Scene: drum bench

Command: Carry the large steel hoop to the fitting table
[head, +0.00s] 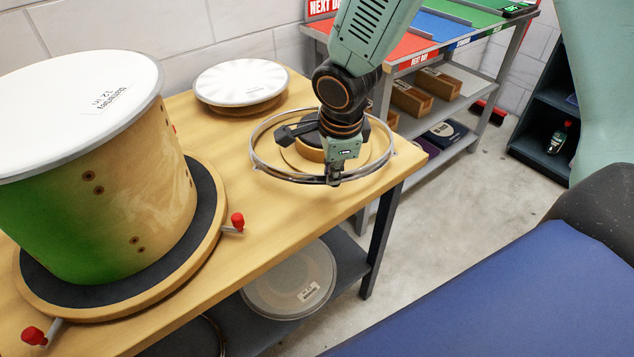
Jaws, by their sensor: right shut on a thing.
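The large steel hoop (287,178) is a thin shiny ring at the right end of the wooden-topped table (245,210). My right gripper (335,172) comes down from above and is shut on the hoop's near rim. The hoop looks roughly level; whether it touches the table top is hard to tell. A round wooden piece (298,158) shows inside the ring, partly hidden by the gripper. My left gripper is not in view.
A green-and-wood drum (130,190) with a white head stands on a dark-topped round base with red-knobbed handles (238,222). A white drumhead (242,80) lies behind. Another round head (290,285) is on the lower shelf. A coloured rack (440,27) stands behind right; floor (440,210) is clear.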

